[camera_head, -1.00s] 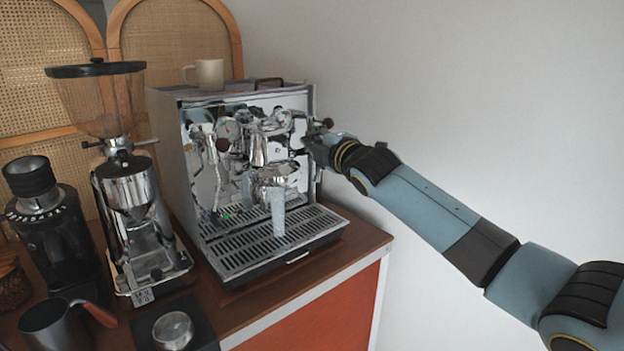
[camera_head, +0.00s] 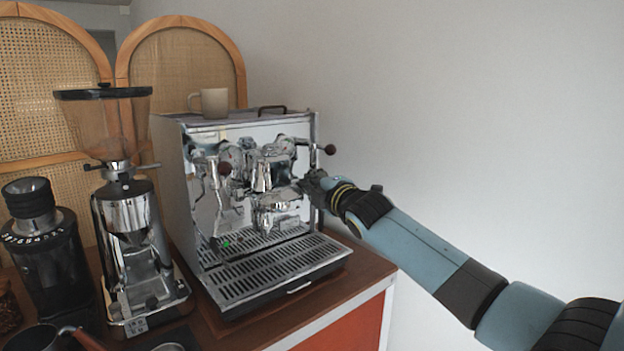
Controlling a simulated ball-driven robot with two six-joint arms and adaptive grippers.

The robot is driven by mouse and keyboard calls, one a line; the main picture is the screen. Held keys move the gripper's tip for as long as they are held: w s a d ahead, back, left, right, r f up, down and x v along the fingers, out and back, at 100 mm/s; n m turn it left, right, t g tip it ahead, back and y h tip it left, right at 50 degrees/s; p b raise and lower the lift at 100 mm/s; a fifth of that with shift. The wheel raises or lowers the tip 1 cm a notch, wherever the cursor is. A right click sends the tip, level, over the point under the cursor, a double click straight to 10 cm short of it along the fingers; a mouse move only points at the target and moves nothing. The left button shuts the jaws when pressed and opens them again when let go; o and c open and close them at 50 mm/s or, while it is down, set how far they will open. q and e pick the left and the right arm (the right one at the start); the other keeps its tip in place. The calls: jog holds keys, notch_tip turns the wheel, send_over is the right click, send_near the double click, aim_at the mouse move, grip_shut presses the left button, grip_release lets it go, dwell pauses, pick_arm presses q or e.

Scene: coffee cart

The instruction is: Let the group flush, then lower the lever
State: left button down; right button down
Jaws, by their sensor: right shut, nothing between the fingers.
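The chrome espresso machine (camera_head: 195,190) stands on the wooden counter. Its brew group (camera_head: 265,175) is at the front middle, and no water stream shows beneath it over the drip tray (camera_head: 270,276). My right gripper (camera_head: 306,184) is shut and empty at the right of the group, below the dark side knob (camera_head: 330,149). The group lever is hard to make out against the chrome beside my fingers, and I cannot tell whether they touch it. My left gripper is out of view.
A beige cup (camera_head: 214,103) stands on top of the machine. A grinder (camera_head: 130,230) with a clear hopper and a smaller dark grinder (camera_head: 45,245) stand to the left. A red-brown handle (camera_head: 82,340) shows at the bottom left.

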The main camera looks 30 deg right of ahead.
notch_tip(320, 180, down, 5)
jog(key=b, duration=0.3)
jog(key=shift+b, duration=0.3)
jog(key=s+a+b, duration=0.1)
jog(key=s, duration=0.7)
jog(key=shift+s+r, duration=0.25)
jog(key=shift+f, duration=0.1)
